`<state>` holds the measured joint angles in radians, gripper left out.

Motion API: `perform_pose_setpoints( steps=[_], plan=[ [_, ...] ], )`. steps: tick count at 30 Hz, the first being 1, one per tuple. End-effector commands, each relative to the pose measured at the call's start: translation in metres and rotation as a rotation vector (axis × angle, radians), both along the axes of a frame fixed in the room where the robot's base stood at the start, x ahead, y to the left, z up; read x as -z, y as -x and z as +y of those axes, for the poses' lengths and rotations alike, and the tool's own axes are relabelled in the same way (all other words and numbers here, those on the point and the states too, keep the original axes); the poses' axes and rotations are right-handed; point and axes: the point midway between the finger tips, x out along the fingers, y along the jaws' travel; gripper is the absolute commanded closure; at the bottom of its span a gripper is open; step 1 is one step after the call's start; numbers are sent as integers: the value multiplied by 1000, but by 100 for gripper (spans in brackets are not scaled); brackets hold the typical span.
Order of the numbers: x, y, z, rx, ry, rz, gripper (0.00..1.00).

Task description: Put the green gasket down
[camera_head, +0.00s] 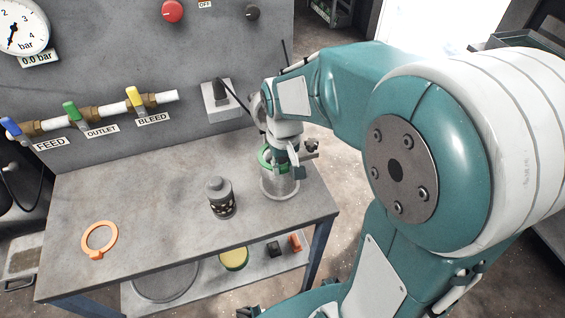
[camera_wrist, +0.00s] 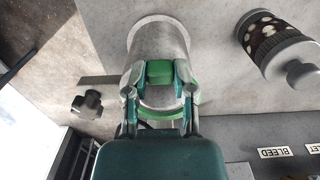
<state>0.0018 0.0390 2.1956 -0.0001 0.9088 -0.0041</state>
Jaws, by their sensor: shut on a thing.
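The green gasket (camera_head: 264,158) is a ring with a tab, held by my gripper (camera_head: 286,168) at the top of a grey metal cylindrical housing on the bench. In the wrist view the gripper (camera_wrist: 160,92) is shut on the gasket's green tab (camera_wrist: 160,73). Part of the ring (camera_wrist: 162,113) shows below the fingers. The metal housing (camera_wrist: 157,40) lies right behind the fingertips. It also shows in the head view (camera_head: 280,188). I cannot tell whether the gasket touches its rim.
A grey strainer element (camera_head: 221,198) stands left of the housing. An orange ring (camera_head: 99,240) lies at the bench's left. The bench top (camera_head: 155,215) between them is clear. Blue, green and yellow valves (camera_head: 134,97) line the back panel. A lower shelf holds several items.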

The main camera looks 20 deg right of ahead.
Motion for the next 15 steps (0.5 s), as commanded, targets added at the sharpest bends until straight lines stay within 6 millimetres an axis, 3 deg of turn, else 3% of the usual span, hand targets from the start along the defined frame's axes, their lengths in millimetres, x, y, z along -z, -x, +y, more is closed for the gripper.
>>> perform_pose_setpoints(
  steps=[5,6,8,15],
  plan=[
    [5,0,-1,1,-1,1,100],
    [5,0,0,1,0,1,54],
    [5,0,0,1,1,1,33],
    [5,0,1,1,1,1,33]
  ],
)
